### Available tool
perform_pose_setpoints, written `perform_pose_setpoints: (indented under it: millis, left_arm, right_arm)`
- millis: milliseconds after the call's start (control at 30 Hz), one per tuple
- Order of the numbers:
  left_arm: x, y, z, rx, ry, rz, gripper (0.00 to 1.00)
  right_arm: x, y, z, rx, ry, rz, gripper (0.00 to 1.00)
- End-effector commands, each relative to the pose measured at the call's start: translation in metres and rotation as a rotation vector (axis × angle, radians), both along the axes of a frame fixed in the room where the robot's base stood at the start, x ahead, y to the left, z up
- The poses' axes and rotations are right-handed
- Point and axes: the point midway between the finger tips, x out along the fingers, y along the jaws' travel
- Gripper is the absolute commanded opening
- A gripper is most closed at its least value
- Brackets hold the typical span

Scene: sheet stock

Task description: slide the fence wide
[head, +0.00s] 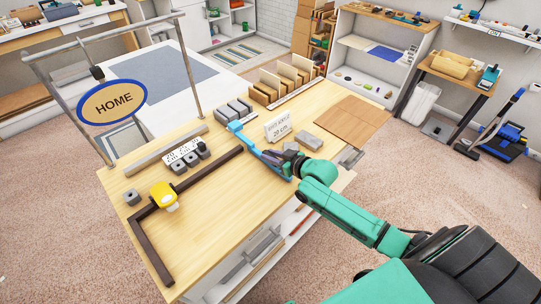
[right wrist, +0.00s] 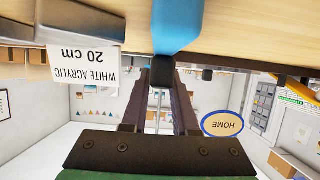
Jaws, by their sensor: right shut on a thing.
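A blue bar (head: 252,147), which I take to be the fence, lies across the wooden bench top beside the end of a dark brown L-shaped rail (head: 190,187). My right gripper (head: 283,163) is at the near end of the bar. In the right wrist view, the blue bar (right wrist: 178,25) comes down to a black knob (right wrist: 162,70) between the fingers of my right gripper (right wrist: 163,88), which is shut on it. A white card (head: 278,129) reading "WHITE ACRYLIC 20 cm" stands just beyond the bar. My left gripper is not in view.
A yellow block (head: 163,196) sits on the rail's corner area. A white number strip (head: 184,153) with grey blocks lies behind the rail. Grey blocks (head: 233,109) and a wooden rack (head: 285,80) stand farther back. A HOME sign (head: 112,102) hangs at left. The bench's front middle is clear.

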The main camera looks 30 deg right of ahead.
Motion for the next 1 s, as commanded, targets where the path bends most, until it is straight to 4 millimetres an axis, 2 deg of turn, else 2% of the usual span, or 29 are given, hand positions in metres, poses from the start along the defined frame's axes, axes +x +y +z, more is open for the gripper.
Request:
perform_pose_setpoints:
  millis: [33, 67, 100, 133, 433, 567, 1000]
  left_arm:
    - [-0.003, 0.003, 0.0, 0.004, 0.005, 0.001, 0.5]
    - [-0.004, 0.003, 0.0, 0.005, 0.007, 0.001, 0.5]
    - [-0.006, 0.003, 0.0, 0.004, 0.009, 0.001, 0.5]
    - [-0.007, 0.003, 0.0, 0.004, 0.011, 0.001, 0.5]
    - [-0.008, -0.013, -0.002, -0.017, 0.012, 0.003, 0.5]
    - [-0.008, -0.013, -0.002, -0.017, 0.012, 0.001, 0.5]
    - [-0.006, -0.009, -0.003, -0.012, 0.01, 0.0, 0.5]
  right_arm:
    - [0.002, -0.003, 0.003, -0.001, -0.009, -0.004, 0.0]
    - [0.002, -0.003, 0.003, -0.001, -0.009, -0.004, 0.35]
    - [0.002, -0.002, 0.003, -0.001, -0.009, -0.004, 0.5]
    - [0.002, -0.002, 0.003, -0.001, -0.009, -0.004, 0.57]
    - [0.0, 0.0, 0.002, 0.002, -0.006, -0.001, 0.57]
    - [-0.007, -0.003, 0.004, 0.001, -0.004, -0.001, 0.57]
    - [-0.077, -0.027, 0.033, -0.001, -0.001, 0.002, 0.57]
